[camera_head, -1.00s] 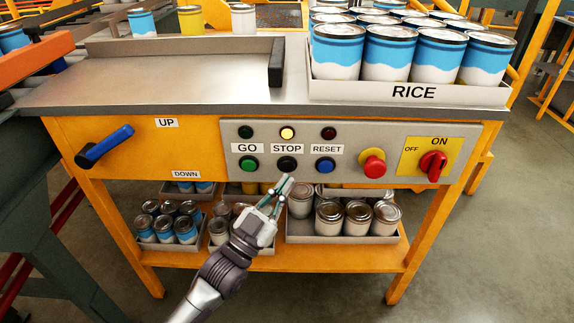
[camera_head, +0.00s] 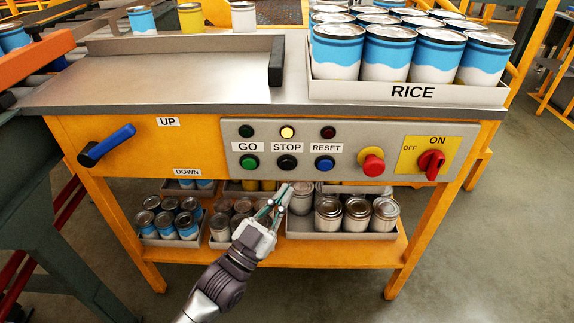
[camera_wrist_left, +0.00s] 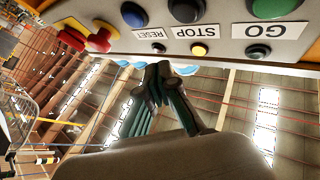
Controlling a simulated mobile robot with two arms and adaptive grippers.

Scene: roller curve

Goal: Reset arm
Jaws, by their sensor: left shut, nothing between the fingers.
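My left gripper (camera_head: 281,193) is in front of the bench, just below the control panel (camera_head: 350,133). Its fingers are shut with nothing between them, and they do not touch the panel. In the left wrist view the shut fingertips (camera_wrist_left: 157,72) show below the panel, which is upside down along the top edge. The panel carries a green GO button (camera_head: 249,163), a black STOP button (camera_head: 287,163) and a blue RESET button (camera_head: 325,164). The yellow lamp (camera_head: 287,132) above STOP is lit. My right gripper is not in view.
A red mushroom button (camera_head: 373,162) and a red ON/OFF switch (camera_head: 432,164) sit on the panel's right. A blue-handled lever (camera_head: 106,146) is at the left. Trays of cans fill the lower shelf (camera_head: 330,252). A RICE tray (camera_head: 415,92) stands on top. Floor at right is clear.

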